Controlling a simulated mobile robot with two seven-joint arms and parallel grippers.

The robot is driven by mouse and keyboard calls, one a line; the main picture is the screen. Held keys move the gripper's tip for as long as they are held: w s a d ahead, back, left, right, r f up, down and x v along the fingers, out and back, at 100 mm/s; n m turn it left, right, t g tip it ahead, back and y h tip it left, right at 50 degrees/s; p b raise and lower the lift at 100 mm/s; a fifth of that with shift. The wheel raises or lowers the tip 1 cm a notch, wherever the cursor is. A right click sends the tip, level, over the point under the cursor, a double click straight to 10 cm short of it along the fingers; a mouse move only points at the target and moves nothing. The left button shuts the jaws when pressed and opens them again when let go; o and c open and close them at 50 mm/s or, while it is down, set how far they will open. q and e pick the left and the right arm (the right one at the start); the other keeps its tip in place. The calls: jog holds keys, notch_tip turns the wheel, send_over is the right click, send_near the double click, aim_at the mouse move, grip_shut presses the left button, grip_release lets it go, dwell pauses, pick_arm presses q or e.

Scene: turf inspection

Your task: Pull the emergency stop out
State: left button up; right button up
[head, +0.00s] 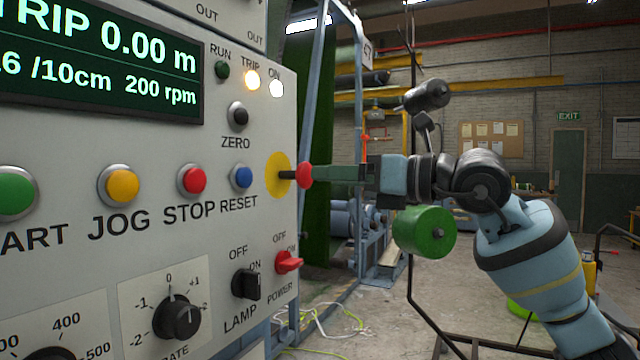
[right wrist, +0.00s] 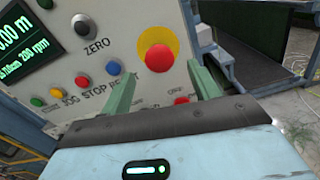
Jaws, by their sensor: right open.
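The emergency stop (head: 304,175) is a red mushroom button on a short dark stem, in front of a yellow disc (head: 272,175) near the right edge of the grey control panel. My right gripper (head: 318,174) is just in front of it, its green fingers pointing at the panel from the right. In the right wrist view the red head (right wrist: 160,58) shows ahead of the gap between the open fingers (right wrist: 162,74), roughly centred. Whether the fingertips overlap its rim I cannot tell. My left gripper is not in view.
The panel carries a blue RESET button (head: 241,177), a red STOP button (head: 192,180) and a red POWER switch (head: 289,262) near the emergency stop. The TRIP lamp (head: 252,80) glows amber. A green roller (head: 425,232) shows below my right wrist.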

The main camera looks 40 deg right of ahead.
jog(key=b+v, duration=0.1)
jog(key=v, duration=0.3)
jog(key=shift+w, duration=0.1)
dwell(0.5)
